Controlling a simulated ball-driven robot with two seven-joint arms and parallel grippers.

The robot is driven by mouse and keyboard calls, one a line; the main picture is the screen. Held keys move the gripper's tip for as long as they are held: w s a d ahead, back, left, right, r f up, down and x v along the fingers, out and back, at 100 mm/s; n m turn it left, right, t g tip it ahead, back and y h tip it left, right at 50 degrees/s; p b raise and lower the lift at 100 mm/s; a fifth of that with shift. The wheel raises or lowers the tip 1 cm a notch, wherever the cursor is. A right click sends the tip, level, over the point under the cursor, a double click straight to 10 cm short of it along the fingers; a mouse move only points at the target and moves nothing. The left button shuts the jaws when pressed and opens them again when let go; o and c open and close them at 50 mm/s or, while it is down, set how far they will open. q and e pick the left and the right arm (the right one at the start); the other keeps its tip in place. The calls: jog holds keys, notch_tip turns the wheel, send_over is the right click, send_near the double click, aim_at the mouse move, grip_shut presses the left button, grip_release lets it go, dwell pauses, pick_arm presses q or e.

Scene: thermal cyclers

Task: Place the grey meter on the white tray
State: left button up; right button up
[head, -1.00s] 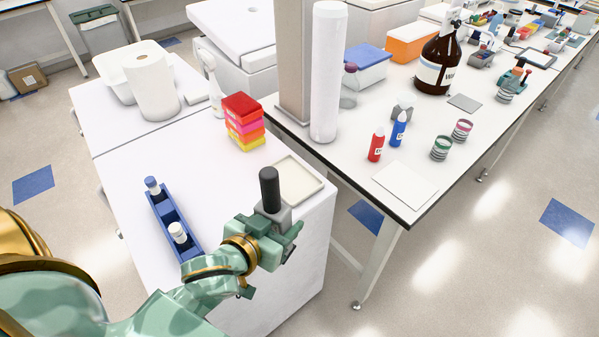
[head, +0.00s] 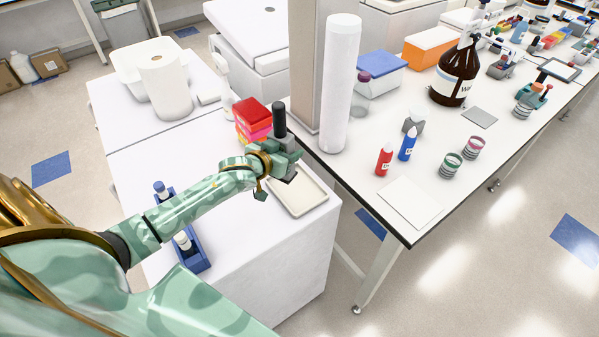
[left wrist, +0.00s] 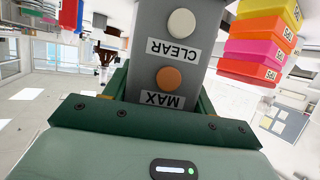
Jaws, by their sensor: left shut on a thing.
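The grey meter, with a black upright top (head: 279,119), is held in my left gripper (head: 283,160). In the left wrist view its grey face (left wrist: 174,50) shows a white button marked CLEAR and an orange button marked MAX, between the green jaws. The shallow white tray (head: 312,203) lies on the white bench near its right edge. My left gripper and the meter are over the tray's far left part. Whether the meter's base touches the tray cannot be told. My right gripper is out of view.
A stack of coloured boxes (head: 252,115) stands just behind my gripper. A tall white cylinder (head: 341,85) and a column stand to the right. The tray's near right part is bare.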

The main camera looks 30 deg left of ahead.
aim_at(295, 171)
pick_arm(q)
jog(key=w+d+f+b, duration=0.1)
jog(key=f, duration=0.1)
jog(key=w+f+b, duration=0.1)
jog(key=f, duration=0.2)
jog(key=w+d+f+b, duration=0.1)
jog(key=f, duration=0.2)
jog(key=shift+d+f, duration=0.25)
jog(key=shift+d, duration=0.05)
jog(key=o, duration=1.1)
